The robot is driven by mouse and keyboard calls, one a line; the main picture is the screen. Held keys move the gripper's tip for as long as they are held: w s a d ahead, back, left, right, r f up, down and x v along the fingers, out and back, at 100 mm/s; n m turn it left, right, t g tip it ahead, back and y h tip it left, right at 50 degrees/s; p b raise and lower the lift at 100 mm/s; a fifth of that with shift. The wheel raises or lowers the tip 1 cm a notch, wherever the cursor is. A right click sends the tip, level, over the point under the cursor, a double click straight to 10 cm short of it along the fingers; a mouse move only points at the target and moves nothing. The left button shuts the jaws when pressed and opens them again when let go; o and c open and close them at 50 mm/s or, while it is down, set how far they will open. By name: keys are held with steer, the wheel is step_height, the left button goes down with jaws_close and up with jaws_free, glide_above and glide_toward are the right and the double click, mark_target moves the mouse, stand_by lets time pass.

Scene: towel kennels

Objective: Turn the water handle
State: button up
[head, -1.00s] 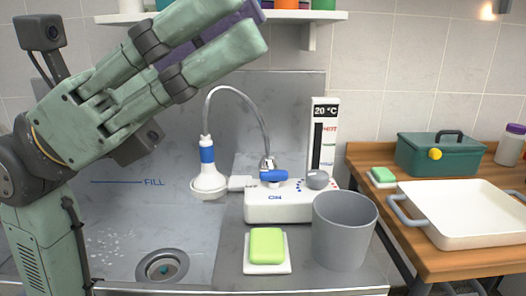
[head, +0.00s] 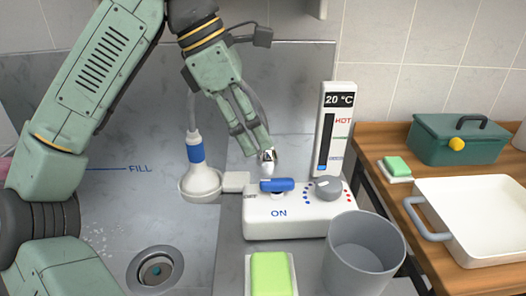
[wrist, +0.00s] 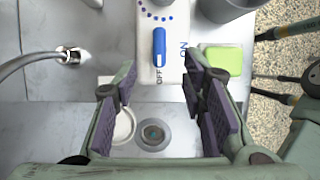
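The blue water handle (head: 277,185) sits on top of the white control box (head: 285,220) and lies crosswise, its left end toward the OFF mark. The ON mark is on the box's front. In the wrist view the handle (wrist: 159,46) lies beyond my fingers, its near end toward OFF, with ON to its right. My gripper (head: 252,145) is above and behind the box, pointing down, near the chrome pipe base. In the wrist view my gripper (wrist: 165,105) is open, with nothing between its purple pads and apart from the handle.
A grey knob (head: 328,188) and a gauge reading 20 °C (head: 334,130) are right of the handle. The shower head (head: 200,180) hangs left over the sink. A grey bucket (head: 365,255) and green soap (head: 271,273) stand in front. A white tray (head: 480,215) is on the wooden counter.

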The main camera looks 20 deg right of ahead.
mark_target(277, 180)
steer(key=x, duration=0.7)
steer(key=p+x, duration=0.1)
steer(key=x, duration=0.2)
steer(key=shift+w+a+f, duration=0.1)
steer(key=shift+a+f, duration=0.05)
steer(key=shift+f, duration=0.25)
steer(key=shift+c, duration=0.4)
jaws_close()
